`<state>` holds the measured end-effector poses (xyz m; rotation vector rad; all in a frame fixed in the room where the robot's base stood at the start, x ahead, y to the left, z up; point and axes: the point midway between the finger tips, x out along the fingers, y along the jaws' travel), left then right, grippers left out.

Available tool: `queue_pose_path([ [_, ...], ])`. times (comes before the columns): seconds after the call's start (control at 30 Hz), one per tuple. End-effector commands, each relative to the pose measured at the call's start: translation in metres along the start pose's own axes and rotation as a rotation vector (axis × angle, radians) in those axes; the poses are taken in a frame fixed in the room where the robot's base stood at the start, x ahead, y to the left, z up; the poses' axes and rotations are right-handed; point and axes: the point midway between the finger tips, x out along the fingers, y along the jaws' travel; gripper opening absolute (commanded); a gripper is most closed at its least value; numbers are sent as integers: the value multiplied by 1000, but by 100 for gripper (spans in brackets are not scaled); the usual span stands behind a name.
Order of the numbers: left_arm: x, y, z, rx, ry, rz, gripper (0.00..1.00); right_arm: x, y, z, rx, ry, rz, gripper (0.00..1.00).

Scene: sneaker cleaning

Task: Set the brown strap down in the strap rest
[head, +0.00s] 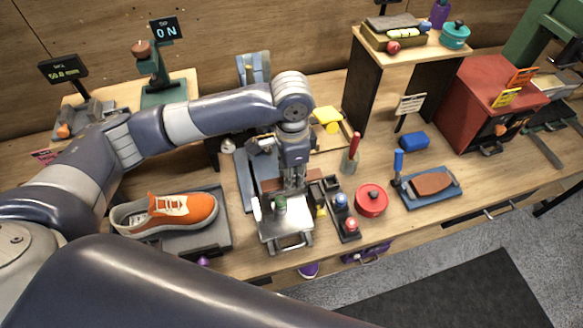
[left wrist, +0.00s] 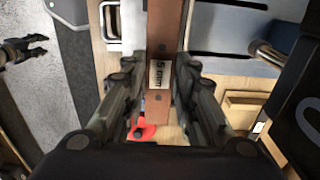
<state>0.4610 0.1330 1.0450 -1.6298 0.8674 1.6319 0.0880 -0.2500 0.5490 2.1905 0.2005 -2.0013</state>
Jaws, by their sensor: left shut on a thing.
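My left gripper (head: 293,183) points down over the middle of the table, above the small metal-topped stand. It is shut on the brown strap (left wrist: 160,75), which runs between its fingers in the left wrist view and bears a small "5 mm" label. In the head view part of the strap (head: 270,185) shows beside the gripper; the arm hides the rest. I cannot tell which fixture is the strap rest, or whether the strap touches anything below. A dark gripper, seemingly my right one, shows open and empty at the left wrist view's left edge (left wrist: 40,45).
The metal-topped stand (head: 288,222) is below my left gripper. A rack with blue and red knobs (head: 342,205) and a red pot (head: 371,200) stand to its right. An orange sneaker (head: 180,210) lies on a dark tray (head: 218,238) to the left. A blue brush board (head: 450,190) lies farther right.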

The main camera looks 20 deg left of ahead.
Motion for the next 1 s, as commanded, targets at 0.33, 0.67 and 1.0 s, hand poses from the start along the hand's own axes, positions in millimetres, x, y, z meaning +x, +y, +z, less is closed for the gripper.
queue_pose_path([
  [0.33, -1, 0, 0, 0, 1, 0, 4, -1, -24, -5, 0, 6, -29, 42],
  [0.67, 7, 0, 1, -1, -1, 1, 4, -8, -18, -5, -2, 5, -22, 42],
  [1.0, 41, 1, 0, -1, 0, 0, 4, 4, -11, -2, 1, 4, -13, 42],
])
